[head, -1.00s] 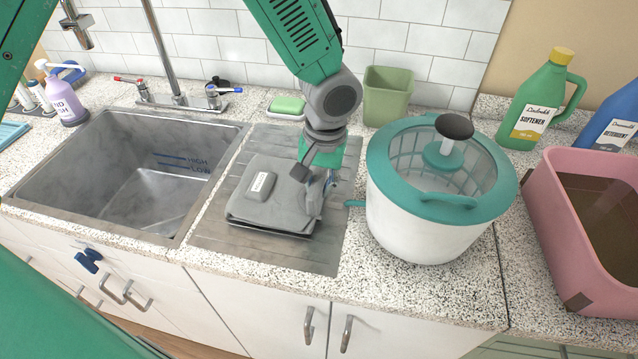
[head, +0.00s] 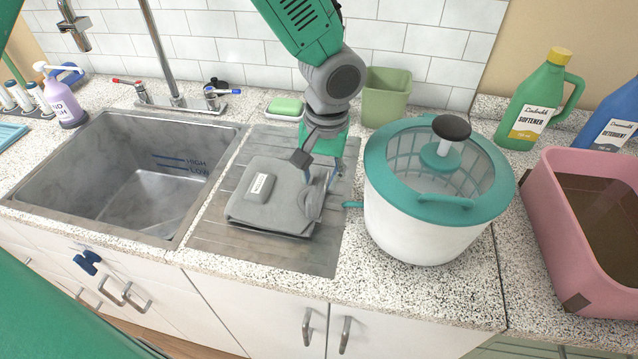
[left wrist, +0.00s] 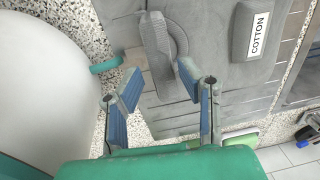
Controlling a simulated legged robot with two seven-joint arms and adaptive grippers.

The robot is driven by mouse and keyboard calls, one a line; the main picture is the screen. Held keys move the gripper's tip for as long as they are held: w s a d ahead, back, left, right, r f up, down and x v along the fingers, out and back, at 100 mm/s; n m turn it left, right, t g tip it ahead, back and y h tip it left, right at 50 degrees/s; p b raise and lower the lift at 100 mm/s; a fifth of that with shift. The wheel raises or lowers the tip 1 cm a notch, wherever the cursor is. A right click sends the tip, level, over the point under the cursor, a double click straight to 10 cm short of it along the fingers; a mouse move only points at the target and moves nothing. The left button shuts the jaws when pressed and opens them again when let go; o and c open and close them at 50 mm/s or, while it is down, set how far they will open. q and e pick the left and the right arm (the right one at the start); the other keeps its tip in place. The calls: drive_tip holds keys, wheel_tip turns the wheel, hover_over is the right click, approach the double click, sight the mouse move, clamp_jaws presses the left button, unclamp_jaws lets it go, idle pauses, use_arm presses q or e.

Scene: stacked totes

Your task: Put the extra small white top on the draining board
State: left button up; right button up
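The draining board (head: 300,257) is a grey ribbed panel right of the sink. A folded grey cloth bundle (head: 265,211) lies on it, with a pale label block on top; in the left wrist view (left wrist: 205,55) the label reads COTTON. A grey rounded tab (left wrist: 156,45) shows on the bundle. My left gripper (head: 319,172) is open above the bundle's right edge. In the left wrist view its blue-padded fingers (left wrist: 158,90) are apart, with nothing clearly held. I see no white top. My right gripper is not in view.
A white-and-teal spinner tub (head: 425,215) stands close right of the board. The sink (head: 120,180) lies left. A green bin (head: 386,98) and green soap (head: 286,106) stand behind. A pink basin (head: 560,225) is far right. The board's front strip is bare.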

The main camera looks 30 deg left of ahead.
use_arm(q)
wheel_tip(320, 180, up, 9)
drive_tip(key=shift+d, duration=0.4)
drive_tip(key=shift+f, duration=0.1)
